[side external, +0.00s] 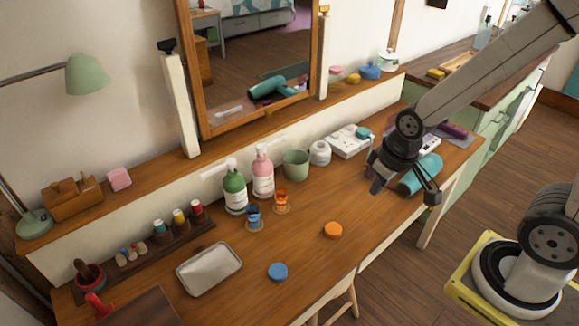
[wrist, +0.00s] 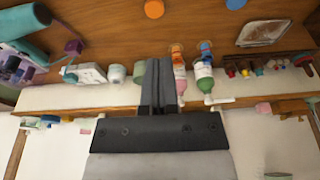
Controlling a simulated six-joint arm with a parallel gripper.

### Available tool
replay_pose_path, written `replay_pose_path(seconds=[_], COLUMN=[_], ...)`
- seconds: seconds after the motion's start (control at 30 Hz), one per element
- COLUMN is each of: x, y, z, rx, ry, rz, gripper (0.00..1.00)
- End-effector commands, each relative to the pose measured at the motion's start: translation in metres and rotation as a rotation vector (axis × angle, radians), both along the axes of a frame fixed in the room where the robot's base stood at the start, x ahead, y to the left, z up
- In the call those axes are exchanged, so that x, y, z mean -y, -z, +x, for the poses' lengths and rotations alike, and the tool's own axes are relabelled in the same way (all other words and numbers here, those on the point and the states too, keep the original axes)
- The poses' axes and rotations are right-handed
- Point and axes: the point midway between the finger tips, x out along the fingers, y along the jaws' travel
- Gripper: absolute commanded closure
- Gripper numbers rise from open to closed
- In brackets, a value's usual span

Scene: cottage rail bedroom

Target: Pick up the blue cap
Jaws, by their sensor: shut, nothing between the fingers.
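The blue cap (side external: 278,271) lies flat on the wooden desk near its front edge, right of the metal tray. In the wrist view the blue cap (wrist: 236,4) is cut off by the top edge. My gripper (wrist: 158,64) is shut and empty, its fingers together in the wrist view. In the side view it hangs above the right part of the desk, near the teal hair dryer, well to the right of the cap and apart from it.
An orange cap (side external: 333,230) lies between the blue cap and my gripper. Green (side external: 235,192) and pink (side external: 263,174) bottles, small glasses and a green cup (side external: 296,164) stand behind. The metal tray (side external: 209,268) is at left. The desk around the blue cap is clear.

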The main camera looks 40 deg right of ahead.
Motion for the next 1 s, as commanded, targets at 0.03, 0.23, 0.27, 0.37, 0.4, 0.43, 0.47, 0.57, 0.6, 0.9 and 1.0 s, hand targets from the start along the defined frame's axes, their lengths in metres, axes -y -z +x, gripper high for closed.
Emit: replay_pose_path(seconds=[0.03,0.23,0.27,0.37,0.4,0.43,0.47,0.57,0.6,0.9,1.0], x=[0.0,0.0,0.0,0.0,0.0,0.0,0.0,0.0,-0.001,-0.015,-0.027], y=[0.0,0.0,0.0,0.0,0.0,0.0,0.0,0.0,0.0,0.009,0.017], z=[0.0,0.0,0.0,0.0,0.0,0.0,0.0,0.0,0.001,0.021,0.034], rx=[0.0,0.0,0.0,0.0,0.0,0.0,0.0,0.0,-0.001,-0.026,-0.043], ry=[0.0,0.0,0.0,0.0,0.0,0.0,0.0,-0.002,-0.006,-0.167,-0.28], rz=[0.0,0.0,0.0,0.0,0.0,0.0,0.0,0.0,-0.001,-0.026,-0.043], gripper=[0.9,0.27,0.17,0.0,0.0,0.0,0.0,0.0,0.0,0.0,0.0])
